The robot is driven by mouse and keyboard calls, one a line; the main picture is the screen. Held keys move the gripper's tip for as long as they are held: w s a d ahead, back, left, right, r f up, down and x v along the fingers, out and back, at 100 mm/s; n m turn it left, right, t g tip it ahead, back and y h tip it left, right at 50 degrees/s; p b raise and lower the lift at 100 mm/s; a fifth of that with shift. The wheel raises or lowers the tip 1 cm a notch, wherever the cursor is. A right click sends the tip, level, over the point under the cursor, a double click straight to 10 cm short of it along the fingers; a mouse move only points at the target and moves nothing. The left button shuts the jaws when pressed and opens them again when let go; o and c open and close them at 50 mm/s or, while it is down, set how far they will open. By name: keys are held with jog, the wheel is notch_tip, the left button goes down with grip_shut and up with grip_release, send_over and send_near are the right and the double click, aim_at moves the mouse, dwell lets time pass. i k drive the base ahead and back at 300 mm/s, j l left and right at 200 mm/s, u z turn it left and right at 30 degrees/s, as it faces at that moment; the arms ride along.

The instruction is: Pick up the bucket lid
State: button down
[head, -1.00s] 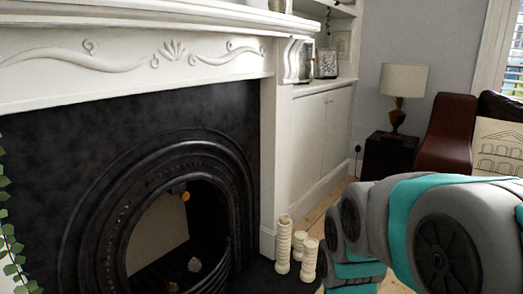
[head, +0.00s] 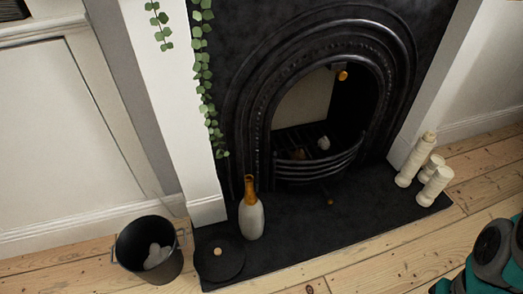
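The bucket lid (head: 232,262) is a flat, dark round disc with a small light wooden knob. It lies at the front left corner of the black hearth, and its dark colour blends with the slab. The black bucket (head: 178,262) stands on the floorboards just left of it, open at the top, with pale lumps inside. My gripper is not in view; only grey and teal links of my arm show at the bottom right corner, well to the right of the lid.
A white and amber bottle (head: 251,219) stands upright on the hearth (head: 330,232), close to the lid's right. Several pale candlesticks (head: 410,163) stand at the hearth's right end. The black fireplace (head: 262,110) rises behind. Bare floorboards (head: 375,262) are clear in front.

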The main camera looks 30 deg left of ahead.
aim_at(220, 256)
jog(key=u, duration=2.15)
